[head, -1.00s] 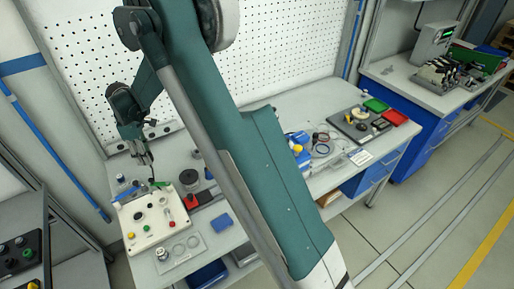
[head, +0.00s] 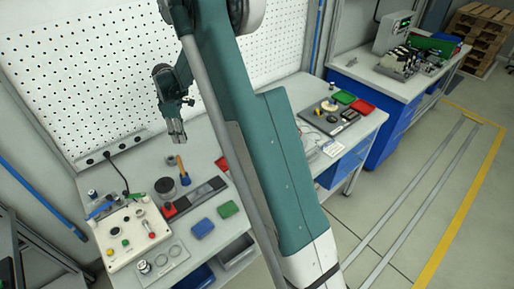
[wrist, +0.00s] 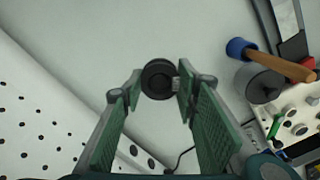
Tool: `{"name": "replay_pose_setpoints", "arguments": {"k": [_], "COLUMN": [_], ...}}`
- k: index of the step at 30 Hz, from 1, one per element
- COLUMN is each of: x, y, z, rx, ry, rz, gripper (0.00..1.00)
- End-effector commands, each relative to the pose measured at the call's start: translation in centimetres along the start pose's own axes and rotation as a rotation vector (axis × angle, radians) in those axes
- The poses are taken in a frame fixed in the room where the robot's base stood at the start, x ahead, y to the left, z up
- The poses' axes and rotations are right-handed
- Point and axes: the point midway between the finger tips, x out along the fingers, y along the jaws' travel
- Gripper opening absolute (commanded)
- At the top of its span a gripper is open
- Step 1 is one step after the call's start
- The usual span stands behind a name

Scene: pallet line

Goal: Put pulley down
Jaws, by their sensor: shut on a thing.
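My gripper (wrist: 159,88) is shut on the pulley (wrist: 158,78), a dark, round, grooved wheel seen between the fingertips in the wrist view. In the head view my gripper (head: 178,139) points down at the rear of the workbench (head: 140,165), in front of the pegboard. The pulley is too small to make out there. Bare grey bench top shows behind the pulley in the wrist view. The gap between the pulley and the bench is hard to judge.
A wooden-handled mallet (head: 182,166) and grey cylinder with dark top (head: 165,188) stand near my gripper. A white control panel (head: 126,234) lies front left. A dark rail (head: 203,194), blue bin (head: 202,228) and green bin (head: 228,209) lie right. Bench near the pegboard is mostly clear.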

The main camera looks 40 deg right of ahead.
Motion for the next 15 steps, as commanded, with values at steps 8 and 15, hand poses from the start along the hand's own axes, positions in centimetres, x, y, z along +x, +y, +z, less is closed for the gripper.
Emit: {"name": "replay_pose_setpoints", "arguments": {"k": [8,15], "x": [-0.1,-0.2], "y": [3.8,6.0], "z": [7.6,12.8], "rx": [0.061,0.100], "ry": [0.000,0.000], "rz": [0.000,0.000], "gripper": [0.17,0.17]}}
